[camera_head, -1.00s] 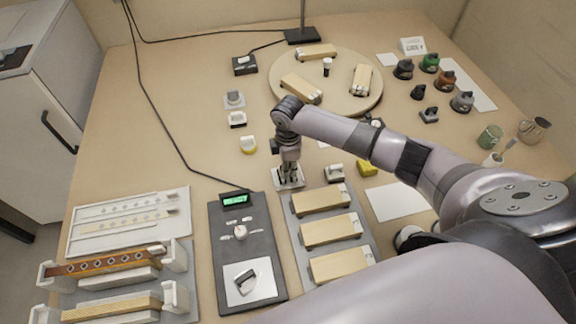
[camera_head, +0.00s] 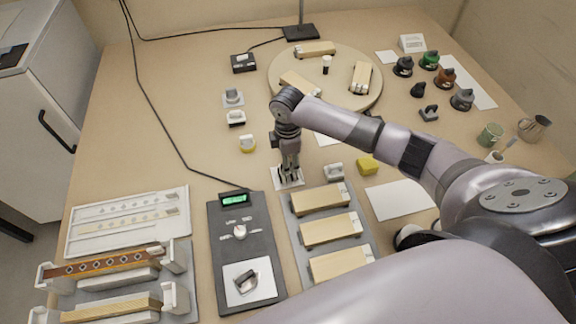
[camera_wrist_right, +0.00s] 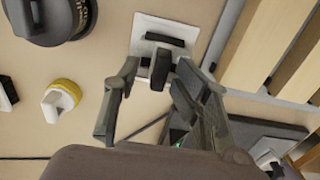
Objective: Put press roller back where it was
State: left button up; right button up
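I see no clear finger contact with the piece. In the head view the fingers hide most of it. My left gripper is not in view.
The control box (camera_head: 223,265) stands front left, the block tray (camera_head: 296,230) front right. A yellow-based piece (camera_head: 247,144) and a yellow block (camera_head: 367,165) lie nearby. A round wooden board (camera_head: 345,100) is behind. My right arm crosses the table's right side.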

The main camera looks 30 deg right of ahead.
notch_tip(320, 180, up, 10)
jog(key=shift+r+b, duration=0.25)
jog(key=shift+b, duration=0.2)
